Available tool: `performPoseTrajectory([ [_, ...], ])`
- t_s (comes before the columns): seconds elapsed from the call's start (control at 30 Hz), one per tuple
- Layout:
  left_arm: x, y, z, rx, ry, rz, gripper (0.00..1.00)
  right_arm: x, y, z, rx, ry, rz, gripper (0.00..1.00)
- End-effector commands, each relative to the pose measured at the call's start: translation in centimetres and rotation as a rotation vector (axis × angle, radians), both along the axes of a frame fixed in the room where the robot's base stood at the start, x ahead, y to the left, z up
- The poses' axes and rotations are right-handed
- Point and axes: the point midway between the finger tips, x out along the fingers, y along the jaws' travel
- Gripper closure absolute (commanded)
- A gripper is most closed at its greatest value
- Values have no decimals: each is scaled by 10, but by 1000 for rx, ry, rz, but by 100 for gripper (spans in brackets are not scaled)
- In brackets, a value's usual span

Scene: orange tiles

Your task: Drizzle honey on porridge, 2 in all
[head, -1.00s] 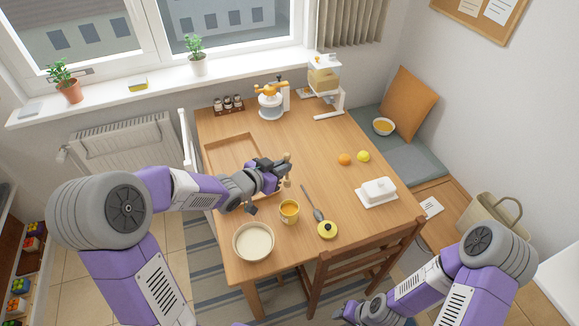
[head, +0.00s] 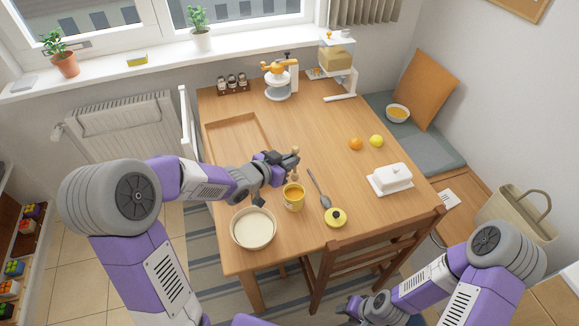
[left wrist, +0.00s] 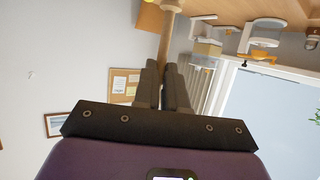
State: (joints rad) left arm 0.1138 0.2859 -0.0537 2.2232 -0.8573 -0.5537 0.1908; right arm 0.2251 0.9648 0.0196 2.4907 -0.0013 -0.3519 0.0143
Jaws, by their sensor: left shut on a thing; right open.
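My left gripper (head: 285,163) is shut on a wooden honey dipper (head: 295,154), held above the table behind the honey pot. In the left wrist view the dipper's pale wooden shaft (left wrist: 170,28) rises between the closed fingers (left wrist: 164,84). The open yellow honey pot (head: 294,199) stands on the table, with golden honey showing inside. A cream bowl of pale porridge (head: 234,229) stands at the near left. My right gripper (head: 354,308) is low at the bottom edge, open and partly hidden.
A yellow lid (head: 336,218) and a spoon (head: 320,190) lie right of the pot. A butter dish (head: 391,180), an orange (head: 355,144) and a lemon (head: 376,141) are farther right. A wooden tray (head: 207,126) lies at the left; a chair (head: 375,247) stands at the near edge.

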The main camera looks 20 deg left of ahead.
Motion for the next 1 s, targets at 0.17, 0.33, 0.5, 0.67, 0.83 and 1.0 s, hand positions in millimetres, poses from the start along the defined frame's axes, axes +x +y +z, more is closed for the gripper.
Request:
performPoseTrajectory([
  [0.17, 0, 0, -4, 0, -1, 0, 100, 0, 0, -4, 0, -1, 1, 57],
  [0.33, 0, 0, -14, 0, -1, 0, 100, 0, 0, -12, 0, -1, 1, 57],
  [0.5, 0, 0, -27, 0, -1, -1, 100, 0, 0, -24, 0, -1, 0, 57],
  [0.67, 0, 0, -40, 0, -1, 0, 100, 0, 0, -35, 0, -1, 0, 57],
  [0.83, 0, 0, -54, 0, 0, 0, 100, 0, 0, -47, 0, 0, 0, 57],
  [1.0, 0, 0, -68, 0, 0, 0, 100, 0, 0, -58, 0, 0, 0, 57],
])
